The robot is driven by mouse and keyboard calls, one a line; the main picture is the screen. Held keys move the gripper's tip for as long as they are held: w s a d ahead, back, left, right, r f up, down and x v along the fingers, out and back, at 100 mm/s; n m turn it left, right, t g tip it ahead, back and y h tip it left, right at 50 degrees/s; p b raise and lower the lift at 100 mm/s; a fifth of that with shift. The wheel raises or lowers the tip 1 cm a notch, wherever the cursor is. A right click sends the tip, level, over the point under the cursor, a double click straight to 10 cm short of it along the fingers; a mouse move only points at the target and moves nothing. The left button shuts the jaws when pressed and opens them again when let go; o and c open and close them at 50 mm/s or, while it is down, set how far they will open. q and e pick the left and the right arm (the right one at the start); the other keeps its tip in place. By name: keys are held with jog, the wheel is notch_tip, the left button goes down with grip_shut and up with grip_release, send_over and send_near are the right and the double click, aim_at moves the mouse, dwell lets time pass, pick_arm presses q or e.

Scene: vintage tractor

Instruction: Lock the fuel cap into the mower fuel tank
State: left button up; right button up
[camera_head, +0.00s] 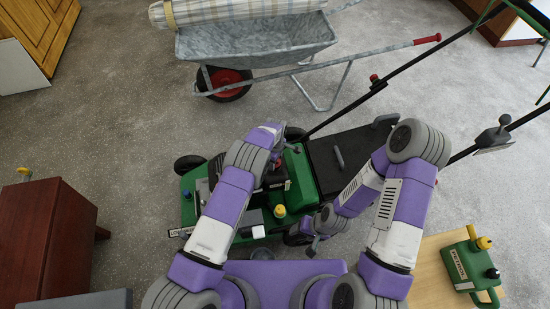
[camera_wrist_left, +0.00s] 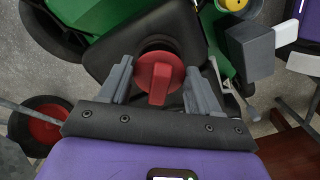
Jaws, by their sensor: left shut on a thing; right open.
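The green mower (camera_head: 304,190) stands on the floor in front of me. In the left wrist view, a red fuel cap (camera_wrist_left: 158,76) with a raised grip bar sits between the fingers of my left gripper (camera_wrist_left: 160,82), which is shut on it. The cap is over or at a dark round neck on the black tank (camera_wrist_left: 108,52); whether it is seated cannot be told. In the head view my left arm hides the cap. My right gripper (camera_head: 312,243) is open and empty by the mower's near right side.
A yellow cap (camera_head: 280,211) is on the mower. A wheelbarrow (camera_head: 255,42) is behind; a brown cabinet (camera_head: 42,243) is left.

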pick_arm(q)
jog(key=shift+f, duration=0.25)
dwell(0.4)
jog(key=shift+f, duration=0.3)
jog(key=shift+f, duration=0.6)
jog(key=o, duration=0.5)
grip_shut()
jog(key=n, duration=0.6)
jog(key=shift+n, duration=0.3)
jog(key=o, duration=0.6)
grip_release()
jog(key=shift+w, duration=0.1)
jog(key=shift+o, duration=0.2)
